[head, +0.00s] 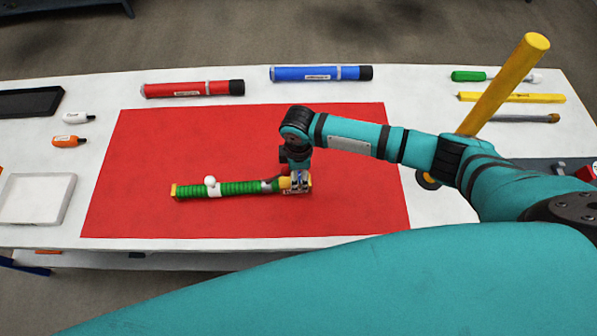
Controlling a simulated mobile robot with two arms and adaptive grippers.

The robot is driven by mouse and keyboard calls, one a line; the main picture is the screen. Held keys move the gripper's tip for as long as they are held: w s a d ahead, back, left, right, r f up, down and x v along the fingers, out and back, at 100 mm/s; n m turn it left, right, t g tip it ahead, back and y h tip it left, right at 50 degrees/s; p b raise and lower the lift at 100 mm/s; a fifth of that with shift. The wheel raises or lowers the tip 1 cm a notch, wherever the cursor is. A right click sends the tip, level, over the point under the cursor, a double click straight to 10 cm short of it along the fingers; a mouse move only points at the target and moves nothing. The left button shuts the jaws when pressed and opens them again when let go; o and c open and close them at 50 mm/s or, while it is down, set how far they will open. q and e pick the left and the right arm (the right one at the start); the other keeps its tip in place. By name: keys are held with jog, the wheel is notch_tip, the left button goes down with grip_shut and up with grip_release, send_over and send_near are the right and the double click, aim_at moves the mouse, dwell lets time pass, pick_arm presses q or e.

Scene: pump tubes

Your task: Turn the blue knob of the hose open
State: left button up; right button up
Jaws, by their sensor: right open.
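The green ribbed hose (240,188) lies across the red mat (340,215). It has a yellow end (177,191) on the left and a white collar with a round white knob (210,181) near that end. My right gripper (296,184) points down over the hose's right end. It is open, with its fingers around or just above the fitting there; I cannot tell whether they touch it. A small bluish part shows between the fingers, and I cannot tell whether it is the blue knob. My left gripper is not in view.
A red tube (190,89) and a blue tube (315,73) lie behind the mat. At the right are a green-handled tool (468,76) and a yellow bar (530,98).

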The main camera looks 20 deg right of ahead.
aim_at(299, 176)
notch_tip(299, 176, up, 12)
dwell(0.5)
dwell(0.4)
